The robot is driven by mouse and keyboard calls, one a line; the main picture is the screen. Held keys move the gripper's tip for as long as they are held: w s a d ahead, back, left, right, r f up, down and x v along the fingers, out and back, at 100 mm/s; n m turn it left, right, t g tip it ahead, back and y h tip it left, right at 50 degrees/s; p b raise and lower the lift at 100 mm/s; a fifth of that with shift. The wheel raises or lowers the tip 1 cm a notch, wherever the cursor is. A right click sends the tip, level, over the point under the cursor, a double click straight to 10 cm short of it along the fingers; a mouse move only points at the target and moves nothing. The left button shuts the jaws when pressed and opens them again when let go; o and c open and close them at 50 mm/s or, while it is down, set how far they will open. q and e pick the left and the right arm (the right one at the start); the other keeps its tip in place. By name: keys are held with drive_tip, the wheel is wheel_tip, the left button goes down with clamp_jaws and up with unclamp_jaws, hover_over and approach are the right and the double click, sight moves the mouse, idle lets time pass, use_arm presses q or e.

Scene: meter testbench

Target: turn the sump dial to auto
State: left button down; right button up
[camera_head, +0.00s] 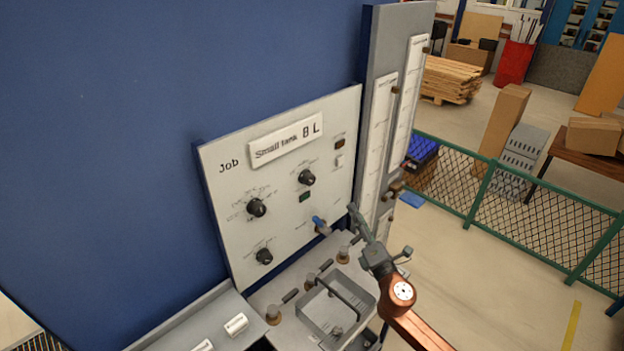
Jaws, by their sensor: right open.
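A pale panel (226,183) on the blue wall bears three black dials: one at left (257,208), one at upper right (306,177) and one at lower left (264,256). Their printed labels are too small to read, so I cannot tell which is the sump dial or where it points. A blue-handled knob (319,221) sits at the panel's lower right. My right gripper (353,210) is open and empty, near the panel's lower right edge, to the right of the blue knob and apart from the dials. My left gripper is out of view.
A sign reading "Small tank 8 L" (285,140) tops the panel. Below is a bench with a grey basin (318,312) and brass fittings (311,279). A grey column with white gauges (405,100) stands at right. Beyond it runs a green mesh fence (528,210).

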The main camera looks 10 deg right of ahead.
sight(313, 181)
drive_tip(key=w+a+r+n+g+y, duration=0.1)
drive_tip(key=w+a+n+y, duration=0.1)
drive_tip(key=n, duration=0.4)
drive_tip(key=w+a+r+n+g+y, duration=0.2)
drive_tip(key=w+a+n+y, duration=0.1)
drive_tip(key=w+a+n, duration=0.2)
drive_tip(key=w+a+r+n+g+y, duration=0.1)
drive_tip(key=w+a+r+n+y, duration=0.1)
drive_tip(key=w+a+n, duration=0.2)
drive_tip(key=shift+w+a+r+n+g+y+p, duration=0.15)
drive_tip(key=shift+w+n, duration=0.3)
drive_tip(key=shift+n, duration=0.35)
drive_tip(key=shift+w+f+n+g+y+p, duration=0.1)
drive_tip(key=shift+w+n, duration=0.35)
drive_tip(key=shift+n, duration=0.35)
drive_tip(key=shift+w+a+r+n+g+y+p, duration=0.15)
drive_tip(key=shift+w+n, duration=0.3)
drive_tip(key=shift+n, duration=0.35)
drive_tip(key=shift+d, duration=0.1)
drive_tip(key=c, duration=1.2)
